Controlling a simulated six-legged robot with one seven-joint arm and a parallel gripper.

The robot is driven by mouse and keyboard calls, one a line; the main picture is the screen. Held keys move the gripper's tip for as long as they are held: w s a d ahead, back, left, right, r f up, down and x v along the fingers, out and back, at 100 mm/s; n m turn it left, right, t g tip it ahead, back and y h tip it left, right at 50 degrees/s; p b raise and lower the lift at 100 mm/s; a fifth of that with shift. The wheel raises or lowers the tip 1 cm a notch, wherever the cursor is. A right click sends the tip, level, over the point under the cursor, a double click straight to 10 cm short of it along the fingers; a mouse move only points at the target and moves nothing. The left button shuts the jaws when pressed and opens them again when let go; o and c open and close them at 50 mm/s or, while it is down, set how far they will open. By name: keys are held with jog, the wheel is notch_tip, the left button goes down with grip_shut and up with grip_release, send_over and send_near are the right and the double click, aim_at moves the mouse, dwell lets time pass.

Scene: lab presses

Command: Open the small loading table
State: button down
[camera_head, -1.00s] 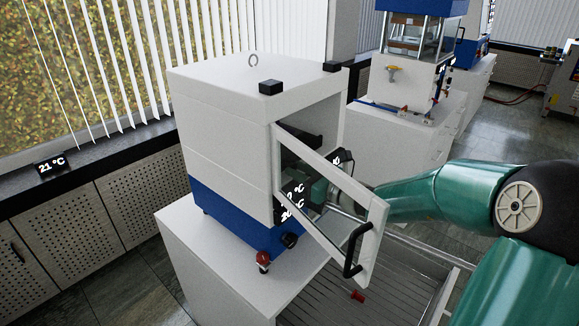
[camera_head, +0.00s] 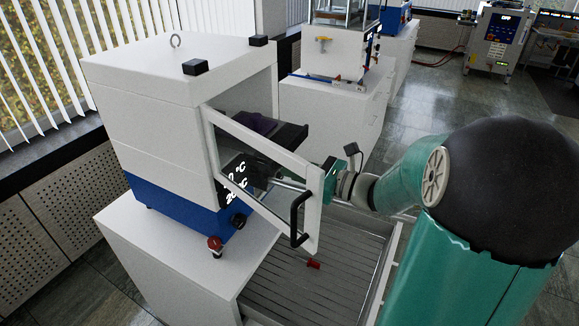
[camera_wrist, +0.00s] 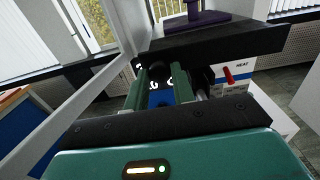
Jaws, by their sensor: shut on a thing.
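The small loading table is a black plate (camera_head: 291,134) that sticks out of the open front of the white and blue press (camera_head: 150,120). In the wrist view the plate (camera_wrist: 225,42) spans the top, with a purple piece (camera_wrist: 195,20) standing on it. My gripper (camera_wrist: 160,76) is just below the plate's front, with its green fingers shut on a dark round knob (camera_wrist: 157,71). How the knob joins the plate is hard to see. In the head view the fingers are partly hidden behind the press's open glazed door (camera_head: 312,210).
The door, with its black handle (camera_head: 297,218), stands open between my camera and the gripper. Below is a ribbed metal tray (camera_head: 300,275) with a small red piece (camera_head: 313,264). A red knob (camera_head: 215,243) sits at the press's base. Another press (camera_head: 335,100) stands behind.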

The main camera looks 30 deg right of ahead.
jog(key=shift+s+d, duration=0.15)
jog(key=shift+s, duration=0.05)
jog(key=c, duration=1.2)
grip_release()
jog(key=shift+s, duration=0.15)
jog(key=shift+o, duration=0.2)
jog(key=shift+d, duration=0.1)
jog(key=v, duration=1.3)
jog(key=shift+s, duration=0.2)
jog(key=shift+d, duration=0.2)
